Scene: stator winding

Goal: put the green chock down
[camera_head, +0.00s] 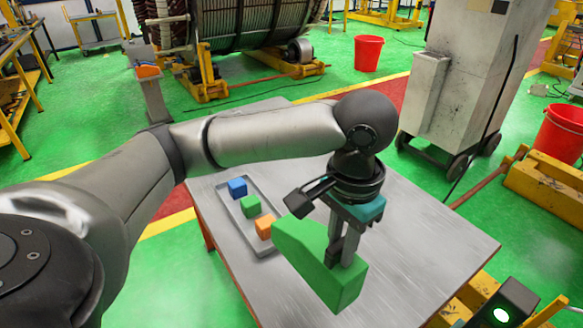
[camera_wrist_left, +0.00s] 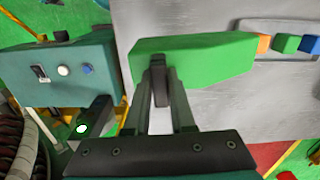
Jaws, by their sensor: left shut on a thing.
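The green chock (camera_head: 308,252) is a large wedge-like block with a sloped end. My left gripper (camera_head: 343,248) is shut on it, its fingers at the chock's near right part, over the grey metal table (camera_head: 430,232). In the left wrist view the chock (camera_wrist_left: 205,58) lies across the fingers (camera_wrist_left: 160,82), its tapered end toward the right, with the table (camera_wrist_left: 215,105) behind it. I cannot tell whether its underside touches the table. My right gripper is not in view.
A shallow grey tray (camera_head: 226,204) on the table holds a blue cube (camera_head: 237,187), a green cube (camera_head: 250,206) and an orange cube (camera_head: 264,228), close left of the chock. The table right of the chock is clear. A grey wheeled cabinet (camera_head: 462,85) stands behind.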

